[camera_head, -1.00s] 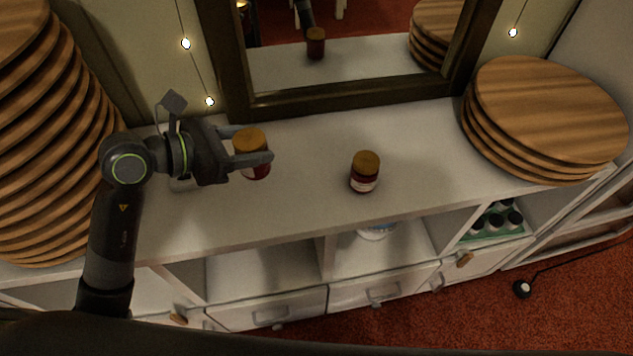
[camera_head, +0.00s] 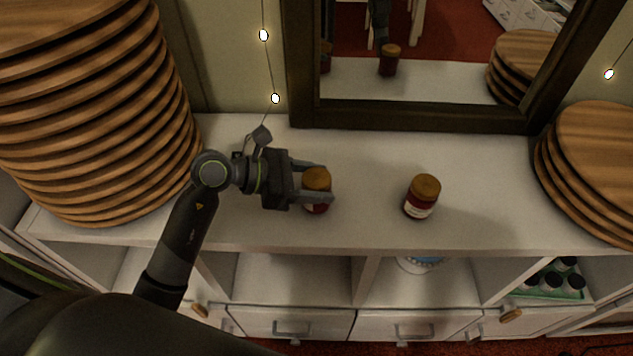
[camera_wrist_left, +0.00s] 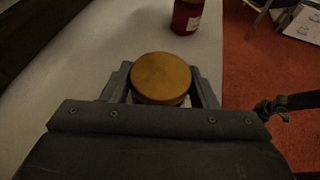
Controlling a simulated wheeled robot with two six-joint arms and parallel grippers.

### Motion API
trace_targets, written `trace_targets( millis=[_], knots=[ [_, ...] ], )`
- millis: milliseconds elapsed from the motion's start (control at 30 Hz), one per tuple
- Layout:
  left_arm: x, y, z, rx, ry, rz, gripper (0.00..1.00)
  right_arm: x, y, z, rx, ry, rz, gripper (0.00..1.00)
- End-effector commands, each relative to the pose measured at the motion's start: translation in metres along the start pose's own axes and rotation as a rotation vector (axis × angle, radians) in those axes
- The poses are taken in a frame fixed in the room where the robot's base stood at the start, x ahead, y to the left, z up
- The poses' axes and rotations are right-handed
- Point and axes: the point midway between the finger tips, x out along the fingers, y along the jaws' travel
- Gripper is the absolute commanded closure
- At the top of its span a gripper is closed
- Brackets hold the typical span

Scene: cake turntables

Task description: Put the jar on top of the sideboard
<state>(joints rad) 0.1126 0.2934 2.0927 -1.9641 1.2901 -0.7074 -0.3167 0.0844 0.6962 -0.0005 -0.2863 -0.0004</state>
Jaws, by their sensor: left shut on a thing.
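A jar (camera_head: 317,180) with an orange-brown lid and dark red contents is between the fingers of my left gripper (camera_head: 318,184), which is shut on it. The jar is upright over the white top of the sideboard (camera_head: 372,160); I cannot tell whether its base touches the surface. In the left wrist view its lid (camera_wrist_left: 161,77) fills the space between the fingers. A second, similar jar (camera_head: 421,197) stands on the sideboard to the right, apart from the gripper. It also shows in the left wrist view (camera_wrist_left: 187,16). My right gripper is not in view.
A tall stack of round wooden boards (camera_head: 95,110) stands at the left, a lower stack (camera_head: 600,150) at the right. A dark-framed mirror (camera_head: 420,118) is behind. Open shelves below hold a green tray of bottles (camera_head: 555,283). The top between the jars is clear.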

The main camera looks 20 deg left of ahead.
Motion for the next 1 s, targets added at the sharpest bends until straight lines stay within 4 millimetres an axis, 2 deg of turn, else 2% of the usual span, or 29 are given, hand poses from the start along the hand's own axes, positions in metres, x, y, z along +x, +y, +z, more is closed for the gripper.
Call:
trace_targets(
  millis=[400, 433, 567, 1000],
  knots=[
    [0.0036, 0.0002, -0.0081, 0.002, -0.001, 0.001, 0.75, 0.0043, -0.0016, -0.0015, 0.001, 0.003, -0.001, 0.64],
    [0.0028, 0.0002, -0.0068, 0.001, 0.0, 0.001, 0.43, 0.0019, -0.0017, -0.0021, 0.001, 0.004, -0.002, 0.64],
    [0.0027, 0.0002, -0.0065, 0.001, 0.0, 0.001, 0.26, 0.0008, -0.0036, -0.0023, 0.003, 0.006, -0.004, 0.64],
    [-0.0022, 0.0005, -0.0051, 0.002, 0.002, 0.002, 0.25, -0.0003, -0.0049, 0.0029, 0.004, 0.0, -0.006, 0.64]
  ],
)
